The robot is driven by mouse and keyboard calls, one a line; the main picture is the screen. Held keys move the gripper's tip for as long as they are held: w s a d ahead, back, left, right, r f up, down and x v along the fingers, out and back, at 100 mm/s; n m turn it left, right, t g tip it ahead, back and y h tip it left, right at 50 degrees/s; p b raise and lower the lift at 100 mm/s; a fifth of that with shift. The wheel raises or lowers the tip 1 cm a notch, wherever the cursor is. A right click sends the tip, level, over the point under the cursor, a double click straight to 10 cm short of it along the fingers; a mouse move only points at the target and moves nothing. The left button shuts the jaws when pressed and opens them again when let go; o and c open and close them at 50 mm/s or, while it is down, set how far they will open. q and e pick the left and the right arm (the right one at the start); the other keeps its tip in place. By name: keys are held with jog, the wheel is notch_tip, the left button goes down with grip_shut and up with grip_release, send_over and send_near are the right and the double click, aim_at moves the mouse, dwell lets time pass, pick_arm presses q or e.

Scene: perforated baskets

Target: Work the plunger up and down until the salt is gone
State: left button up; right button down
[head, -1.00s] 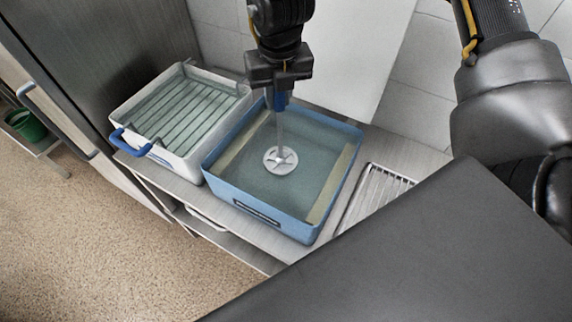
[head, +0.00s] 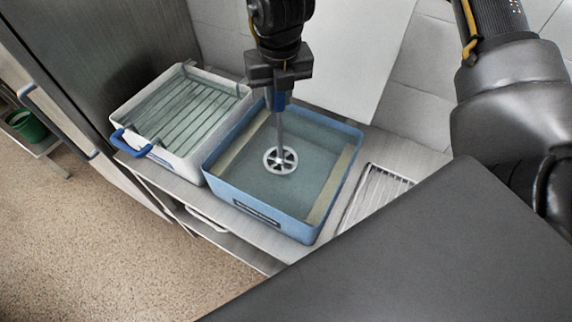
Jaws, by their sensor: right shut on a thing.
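A plunger (head: 280,130) with a blue handle, a thin grey rod and a round slotted disc stands upright over the blue tub (head: 258,212). The tub holds clear bluish liquid, and the disc shows inside the tub near its middle. I cannot tell the disc's exact depth, and I can make out no salt. My right gripper (head: 279,90) is shut on the plunger's handle above the tub. My left gripper is not in view.
A white basin (head: 185,163) with a blue handle and a slatted basket stands left of the tub. A metal drain grate (head: 372,196) lies to its right on the steel counter (head: 405,151). A green bucket (head: 27,126) sits far left.

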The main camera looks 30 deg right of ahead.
jog(key=shift+r, duration=0.15)
notch_tip(320, 180, up, 6)
jog(key=p, duration=0.5)
dwell(0.4)
